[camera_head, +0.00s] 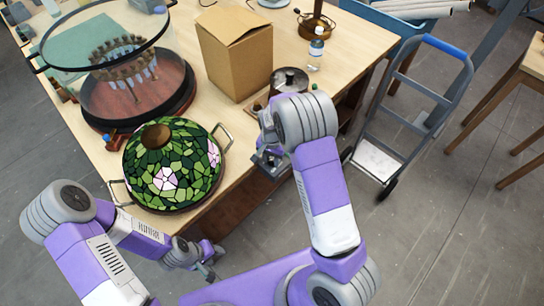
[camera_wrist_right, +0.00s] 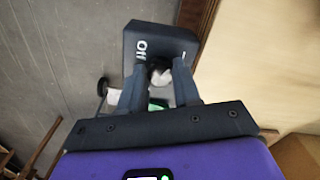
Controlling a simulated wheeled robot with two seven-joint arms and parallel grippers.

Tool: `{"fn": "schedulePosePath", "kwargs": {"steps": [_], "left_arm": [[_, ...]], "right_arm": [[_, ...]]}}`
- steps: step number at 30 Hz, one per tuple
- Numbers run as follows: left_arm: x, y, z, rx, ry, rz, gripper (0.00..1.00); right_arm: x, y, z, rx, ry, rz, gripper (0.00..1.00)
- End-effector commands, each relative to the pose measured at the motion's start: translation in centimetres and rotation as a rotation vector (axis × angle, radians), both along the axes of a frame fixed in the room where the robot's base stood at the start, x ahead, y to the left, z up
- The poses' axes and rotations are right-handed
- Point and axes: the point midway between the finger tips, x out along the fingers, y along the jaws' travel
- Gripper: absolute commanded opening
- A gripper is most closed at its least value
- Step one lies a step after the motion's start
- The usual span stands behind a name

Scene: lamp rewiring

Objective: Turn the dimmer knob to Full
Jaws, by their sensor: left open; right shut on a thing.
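The dimmer is a dark box (camera_wrist_right: 150,38) in the right wrist view, with "Off" lettered in white on its left side and part of a white mark at its right. Its pale round knob (camera_wrist_right: 160,72) sits between the fingers of my right gripper (camera_wrist_right: 158,82), which is shut on it. The knob's pointer direction cannot be made out. In the head view my right gripper (camera_head: 268,162) is at the table's front edge, and my arm hides most of the dimmer. My left gripper (camera_head: 208,268) is open and empty, low in front of the table.
A green stained-glass lampshade (camera_head: 172,165) lies on the table beside my right gripper. A cardboard box (camera_head: 235,55), a dark metal pot (camera_head: 289,80) and a small bottle (camera_head: 316,50) stand behind. A hand truck (camera_head: 410,110) stands on the floor at right.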

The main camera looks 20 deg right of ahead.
Motion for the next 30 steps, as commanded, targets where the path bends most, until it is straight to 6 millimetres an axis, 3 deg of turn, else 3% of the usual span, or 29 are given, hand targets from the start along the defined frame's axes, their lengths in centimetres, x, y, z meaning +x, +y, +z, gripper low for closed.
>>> {"fn": "schedulePosePath", "kwargs": {"steps": [30], "left_arm": [[0.0, 0.0, 4.7, 0.0, 0.0, 0.0, 0.45]], "right_arm": [[0.4, 0.1, 0.2, -0.001, -0.003, -0.966, 0.02]]}}
